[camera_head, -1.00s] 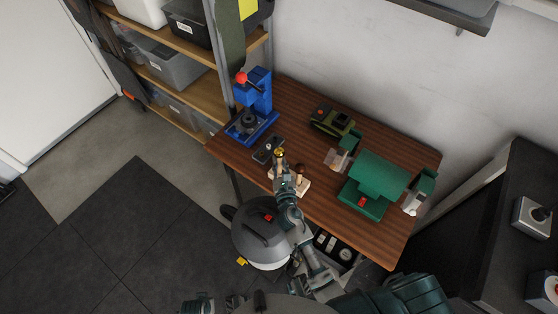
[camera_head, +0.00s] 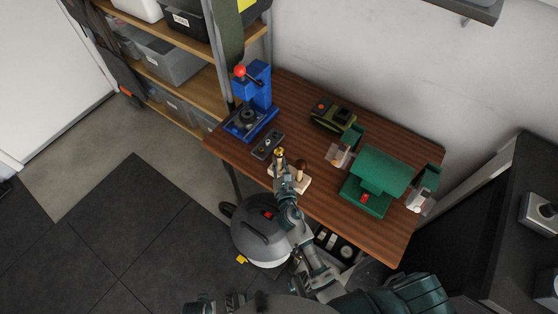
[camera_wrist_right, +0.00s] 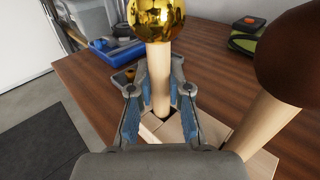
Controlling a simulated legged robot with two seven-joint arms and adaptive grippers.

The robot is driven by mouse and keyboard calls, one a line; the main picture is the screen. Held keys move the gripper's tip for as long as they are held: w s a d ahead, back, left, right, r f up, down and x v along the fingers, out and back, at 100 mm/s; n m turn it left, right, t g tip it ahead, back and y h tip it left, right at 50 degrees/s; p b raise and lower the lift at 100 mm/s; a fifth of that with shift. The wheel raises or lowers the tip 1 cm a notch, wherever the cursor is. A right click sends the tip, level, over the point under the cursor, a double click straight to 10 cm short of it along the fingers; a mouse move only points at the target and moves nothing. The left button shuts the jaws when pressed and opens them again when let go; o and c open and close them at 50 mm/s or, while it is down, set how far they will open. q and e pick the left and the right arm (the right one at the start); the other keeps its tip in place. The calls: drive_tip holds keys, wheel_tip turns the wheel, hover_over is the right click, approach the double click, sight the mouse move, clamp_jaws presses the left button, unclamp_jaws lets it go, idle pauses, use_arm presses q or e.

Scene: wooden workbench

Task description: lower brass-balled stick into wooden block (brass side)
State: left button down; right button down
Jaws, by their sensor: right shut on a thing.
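The brass-balled stick has a shiny gold ball (camera_wrist_right: 156,14) on a pale wooden shaft (camera_wrist_right: 158,75); the ball also shows in the head view (camera_head: 280,153). My right gripper (camera_wrist_right: 161,88) is shut on the shaft below the ball, and the stick is about upright. The pale wooden block (camera_wrist_right: 190,130) lies under it on the bench. The shaft's lower end meets a dark opening in the block; how deep it sits I cannot tell. A brown-balled stick (camera_wrist_right: 265,125) stands on the block's right. Parts of my left gripper (camera_head: 205,304) show at the bottom edge; its fingers are unclear.
The wooden bench (camera_head: 350,232) also holds a blue press (camera_head: 256,88), a dark tray (camera_head: 268,144), a green-black device (camera_head: 333,115) and a green grinder (camera_head: 378,173). A grey round vacuum (camera_head: 258,240) stands in front. Shelves (camera_head: 170,75) rise at the left.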

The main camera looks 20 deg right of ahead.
drive_tip(key=c, duration=1)
unclamp_jaws()
drive_tip(key=shift+c, duration=0.2)
